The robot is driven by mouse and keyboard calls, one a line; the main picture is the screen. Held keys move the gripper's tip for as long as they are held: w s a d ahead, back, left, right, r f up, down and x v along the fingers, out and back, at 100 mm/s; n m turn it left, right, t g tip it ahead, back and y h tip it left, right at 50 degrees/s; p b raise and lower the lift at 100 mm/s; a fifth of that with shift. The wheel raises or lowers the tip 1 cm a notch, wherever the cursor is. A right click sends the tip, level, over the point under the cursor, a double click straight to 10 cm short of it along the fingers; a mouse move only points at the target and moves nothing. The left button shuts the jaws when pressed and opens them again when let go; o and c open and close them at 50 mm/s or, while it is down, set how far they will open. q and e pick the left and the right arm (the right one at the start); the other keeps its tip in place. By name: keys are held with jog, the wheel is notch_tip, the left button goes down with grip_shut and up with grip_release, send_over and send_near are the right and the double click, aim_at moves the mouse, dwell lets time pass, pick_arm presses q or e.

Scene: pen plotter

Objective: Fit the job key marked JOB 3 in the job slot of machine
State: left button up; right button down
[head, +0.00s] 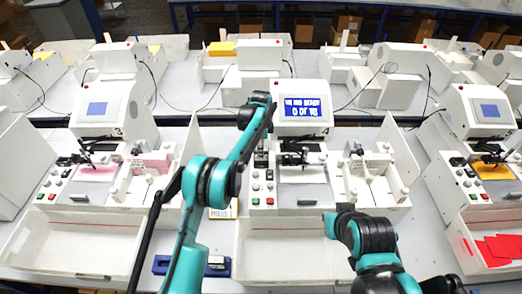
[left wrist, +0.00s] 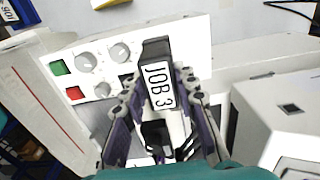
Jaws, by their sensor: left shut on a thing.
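My left gripper (left wrist: 160,100) is shut on the black job key (left wrist: 157,50), whose white label reads JOB 3. The label faces the left wrist camera. The key is over the white control panel (left wrist: 90,48) of the middle machine (head: 302,108), beside its knobs and its green and red buttons. The job slot is hidden behind the key and fingers, and I cannot tell whether the key is in it or above it. In the head view my left gripper (head: 261,150) is small at the panel's upper left. My right arm is at the lower right, its gripper out of view.
Similar machines stand left (head: 112,108) and right (head: 478,110). A white bin (head: 290,245) is in front of the middle machine. A blue tray (head: 163,265) lies at the front left. A yellow-edged card (head: 223,212) lies between the bins. The middle machine's screen (head: 306,106) shows text.

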pick_arm(q)
jog(key=shift+f, duration=0.4)
jog(key=o, duration=1.2)
jog(key=shift+c, duration=0.2)
notch_tip(320, 180, up, 12)
